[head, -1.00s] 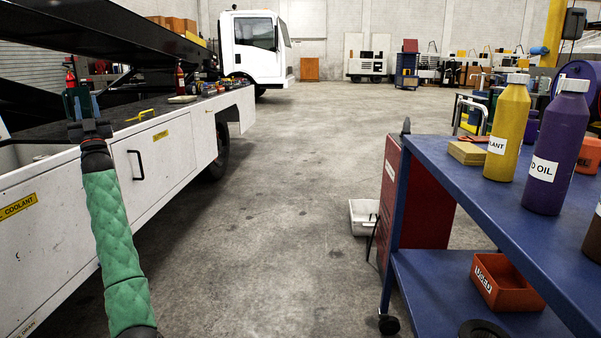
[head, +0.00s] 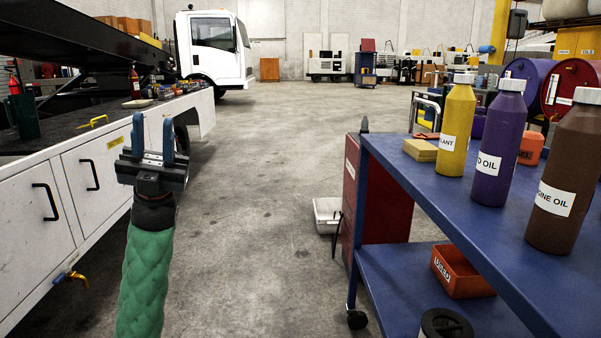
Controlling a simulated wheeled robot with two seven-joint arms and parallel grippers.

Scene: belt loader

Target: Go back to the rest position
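My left gripper (head: 154,142) shows in the head view at the left, on an arm in a green quilted sleeve. Its two blue-grey fingers point up and stand apart, with nothing between them. It is in front of the white side of the belt loader (head: 95,178), apart from the bottles and the cart. My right gripper is not in the picture.
A blue cart (head: 440,198) at the right holds a yellow bottle (head: 457,128), a purple bottle (head: 497,150) and a brown bottle (head: 563,180). An orange bin (head: 461,272) is on its lower shelf. A white bin (head: 327,214) stands on the floor. The middle floor is clear.

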